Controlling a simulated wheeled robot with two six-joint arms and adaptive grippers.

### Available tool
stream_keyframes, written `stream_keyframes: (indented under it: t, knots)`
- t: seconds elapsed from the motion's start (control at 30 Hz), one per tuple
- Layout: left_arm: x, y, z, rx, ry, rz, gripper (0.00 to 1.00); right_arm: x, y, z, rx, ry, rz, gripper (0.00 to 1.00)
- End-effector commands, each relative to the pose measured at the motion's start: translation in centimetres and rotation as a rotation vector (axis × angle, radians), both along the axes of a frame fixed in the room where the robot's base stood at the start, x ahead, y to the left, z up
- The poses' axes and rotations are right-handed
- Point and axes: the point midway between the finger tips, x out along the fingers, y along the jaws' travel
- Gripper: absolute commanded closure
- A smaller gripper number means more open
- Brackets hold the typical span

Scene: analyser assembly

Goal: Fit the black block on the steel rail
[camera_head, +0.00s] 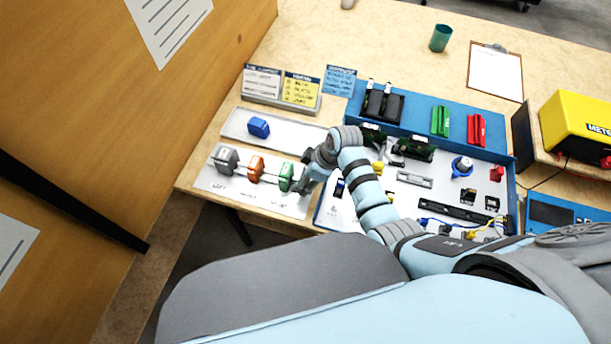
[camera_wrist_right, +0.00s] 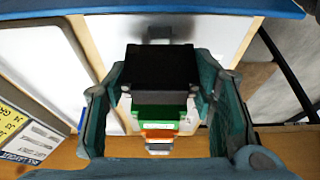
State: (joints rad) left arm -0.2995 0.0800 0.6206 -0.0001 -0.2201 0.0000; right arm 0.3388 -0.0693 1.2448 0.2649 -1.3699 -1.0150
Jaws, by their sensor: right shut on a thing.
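The black block (camera_wrist_right: 160,72) is between the fingers of my right gripper (camera_wrist_right: 160,92), which is shut on it. In the head view my right gripper (camera_head: 308,172) is at the right end of the row of blocks, and the black block is mostly hidden there. The steel rail (camera_head: 271,173) carries a grey block (camera_head: 226,160), an orange block (camera_head: 256,168) and a green block (camera_head: 286,177). In the wrist view the green block (camera_wrist_right: 158,111) appears just beyond the black block, with the orange block (camera_wrist_right: 159,126) behind. I cannot tell whether the black block touches the rail. My left gripper is not in view.
A blue block (camera_head: 259,127) sits on a pale tray (camera_head: 290,132) behind the rail. Label cards (camera_head: 301,89) stand at the back. A blue-edged panel (camera_head: 408,180) with parts and wires lies to the right. A wooden wall (camera_head: 150,110) bounds the left.

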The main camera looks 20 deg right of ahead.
Motion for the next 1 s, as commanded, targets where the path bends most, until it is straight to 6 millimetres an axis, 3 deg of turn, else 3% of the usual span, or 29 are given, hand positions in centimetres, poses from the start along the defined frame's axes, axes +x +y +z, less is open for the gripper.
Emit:
stream_keyframes:
  t: [1.0]
  knots:
    - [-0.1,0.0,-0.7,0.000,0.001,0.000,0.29,0.0,0.0,-1.3,0.000,0.000,-0.001,0.78]
